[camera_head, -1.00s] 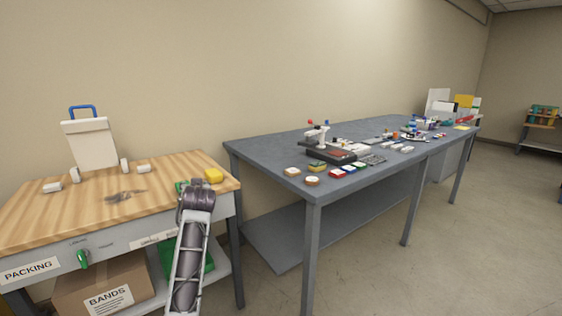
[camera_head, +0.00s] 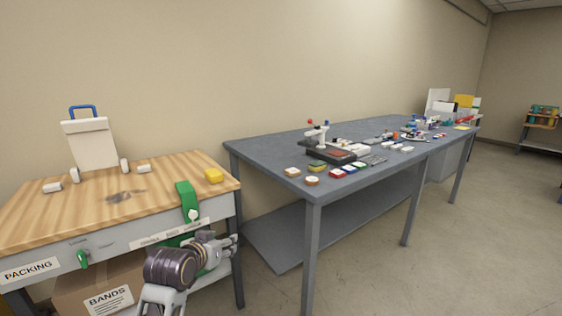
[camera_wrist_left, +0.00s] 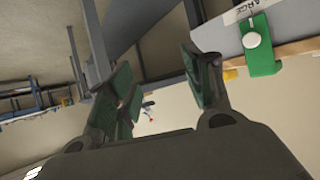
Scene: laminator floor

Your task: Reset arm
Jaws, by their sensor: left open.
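My left arm comes up from the bottom of the head view. Its gripper (camera_head: 229,243) is in front of the packing bench's right front edge, below the bench top, pointing right. In the left wrist view its fingers (camera_wrist_left: 160,85) stand apart with nothing between them. A green strap-like piece (camera_head: 187,200) hangs over the bench's front edge, with a white knob on it. It also shows in the left wrist view (camera_wrist_left: 262,58), beside the fingers and apart from them. My right gripper is in neither view.
The wooden packing bench (camera_head: 75,205) holds a yellow block (camera_head: 214,175) and a white case with a blue handle (camera_head: 90,142). A cardboard box (camera_head: 75,290) sits beneath. The long grey table (camera_head: 265,150), covered with small items, stands right. Open floor lies at right.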

